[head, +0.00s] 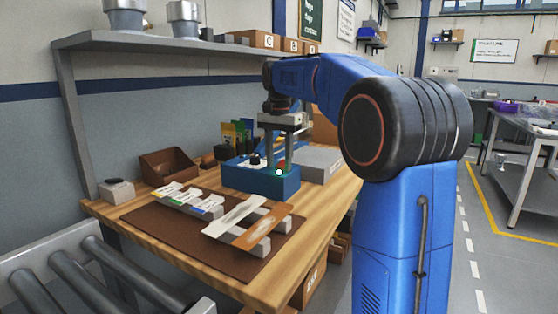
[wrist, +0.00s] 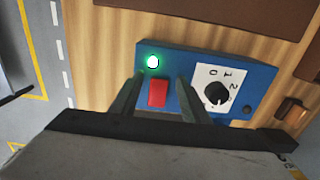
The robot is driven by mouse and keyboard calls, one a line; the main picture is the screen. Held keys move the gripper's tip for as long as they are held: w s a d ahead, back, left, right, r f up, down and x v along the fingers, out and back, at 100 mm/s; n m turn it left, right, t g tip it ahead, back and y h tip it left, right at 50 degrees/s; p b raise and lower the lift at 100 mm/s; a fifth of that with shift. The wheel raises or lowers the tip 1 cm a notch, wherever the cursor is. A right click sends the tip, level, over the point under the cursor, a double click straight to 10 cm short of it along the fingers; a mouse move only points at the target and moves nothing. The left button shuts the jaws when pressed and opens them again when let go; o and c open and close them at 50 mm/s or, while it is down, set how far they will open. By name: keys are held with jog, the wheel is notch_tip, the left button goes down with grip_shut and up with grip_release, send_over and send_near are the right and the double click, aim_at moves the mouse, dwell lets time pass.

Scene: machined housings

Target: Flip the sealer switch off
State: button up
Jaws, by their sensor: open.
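The sealer is a blue box (head: 262,183) on the wooden bench in the head view. In the wrist view the blue box (wrist: 185,62) has a lit green lamp (wrist: 152,62), a red switch (wrist: 158,94) and a black dial (wrist: 215,94) on a white plate marked 0, 1, 2. My gripper (wrist: 157,88) is open, with its two fingers on either side of the red switch. I cannot tell whether they touch it. In the head view my gripper (head: 283,140) points down above the box, and the red switch is hard to make out.
A brown mat (head: 160,222) with pouches on grey blocks lies at the front of the bench. A grey box (head: 318,163) stands right of the sealer, and a brown bin (head: 168,166) to the left. A shelf (head: 150,42) runs above the bench's back.

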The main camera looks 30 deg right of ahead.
jog(key=c, duration=1.1)
jog(key=shift+o, duration=0.2)
jog(key=shift+w+d+r+g+y, duration=0.1)
jog(key=shift+w+d+g+y, duration=0.1)
jog(key=shift+g+y, duration=0.15)
jog(key=shift+w+d+r+g+y, duration=0.15)
jog(key=shift+d+g+y, duration=0.1)
jog(key=shift+g+y, duration=0.5)
jog(key=shift+w+d+r+g+y, duration=0.1)
jog(key=shift+d+r+g+y, duration=0.15)
jog(key=shift+y, duration=0.75)
jog(key=shift+a+f, duration=0.1)
jog(key=o, duration=1.1)
jog(key=shift+c, duration=0.2)
